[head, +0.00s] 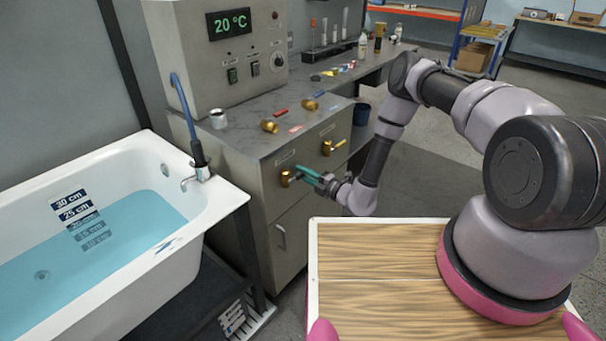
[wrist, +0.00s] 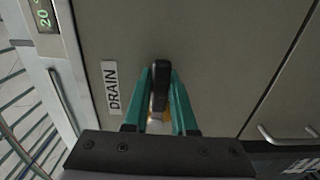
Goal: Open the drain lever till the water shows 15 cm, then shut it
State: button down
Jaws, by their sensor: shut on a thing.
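My gripper (head: 305,173) has teal fingers and is at the front of the grey cabinet. In the wrist view, the fingers (wrist: 160,100) are shut on the black drain lever (wrist: 160,85), which runs in line with the DRAIN label (wrist: 111,88) beside it. Its brass valve body (head: 287,177) shows just left of the fingers in the head view. The bathtub (head: 215,205) holds blue water (head: 120,240). The depth scale (head: 70,199) shows 30 cm and 25 cm clear; the lower marks look tinted under water, so the surface seems between 25 and 20 cm.
A control box (head: 225,60) reads 20 °C. A wooden board (head: 375,270) is in front.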

jog(key=shift+f, duration=0.1)
jog(key=shift+s+a+f+m, duration=0.25)
jog(key=shift+f+m, duration=0.5)
jog(key=shift+m, duration=0.9)
jog(key=shift+s+a+f+m, duration=0.15)
jog(key=shift+s+f+m, duration=0.2)
jog(key=shift+f+m, duration=0.85)
jog(key=shift+s+a+f+m, duration=0.2)
jog(key=shift+s+f+m, duration=0.1)
jog(key=shift+m, duration=1.75)
jog(key=c, duration=0.7)
grip_release()
jog(key=v, duration=1)
jog(key=shift+s+d, duration=0.25)
jog(key=shift+d, duration=0.05)
